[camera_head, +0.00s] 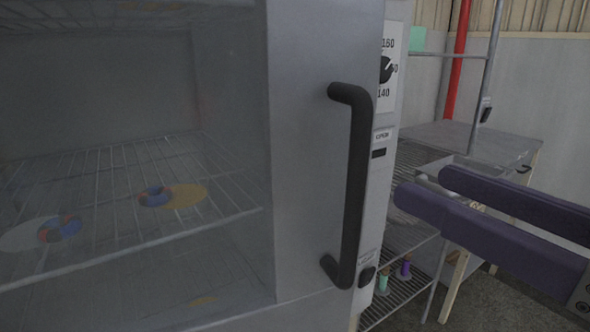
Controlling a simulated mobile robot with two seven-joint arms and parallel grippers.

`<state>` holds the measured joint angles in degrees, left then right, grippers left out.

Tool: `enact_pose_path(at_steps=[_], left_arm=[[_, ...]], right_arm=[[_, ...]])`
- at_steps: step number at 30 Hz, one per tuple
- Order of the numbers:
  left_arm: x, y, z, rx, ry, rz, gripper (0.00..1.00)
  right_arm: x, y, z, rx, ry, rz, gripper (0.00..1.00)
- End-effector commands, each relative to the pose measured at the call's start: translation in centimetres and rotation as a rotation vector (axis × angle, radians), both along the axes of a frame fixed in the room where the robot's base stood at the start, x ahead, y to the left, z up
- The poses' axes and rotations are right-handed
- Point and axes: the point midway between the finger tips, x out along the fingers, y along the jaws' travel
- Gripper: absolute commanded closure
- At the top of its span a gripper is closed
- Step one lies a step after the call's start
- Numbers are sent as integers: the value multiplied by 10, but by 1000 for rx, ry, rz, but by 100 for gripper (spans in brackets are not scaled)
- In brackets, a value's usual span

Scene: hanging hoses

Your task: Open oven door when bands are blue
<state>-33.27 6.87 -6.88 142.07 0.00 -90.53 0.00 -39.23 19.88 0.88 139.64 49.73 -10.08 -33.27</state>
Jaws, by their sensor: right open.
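The grey oven door (310,190) fills the left and centre of the view and looks closed. Its long black vertical handle (359,195) is near its right edge. Through the glass, two ring-shaped bands lie on the wire rack. The farther band (152,191) and the nearer band (70,228) both show blue with red-orange parts. My right gripper (423,188) comes in from the right with two purple fingers. It is open and empty, to the right of the handle and apart from it. My left gripper is out of view.
A control panel (388,115) with a black knob and printed numbers is right of the door. A metal shelf (420,270) with small spools stands behind my right gripper. A table (470,140), a red pipe (457,65) and a wall are farther back.

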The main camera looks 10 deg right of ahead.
Motion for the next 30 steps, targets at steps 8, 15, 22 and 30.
enact_pose_path(at_steps=[8,15,22,30], left_arm=[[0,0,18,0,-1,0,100],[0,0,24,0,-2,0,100],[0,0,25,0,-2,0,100],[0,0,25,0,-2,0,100]], right_arm=[[42,16,6,4,-3,0,48],[74,28,3,2,1,1,48],[85,32,1,0,2,3,48],[85,32,1,0,2,3,55]])
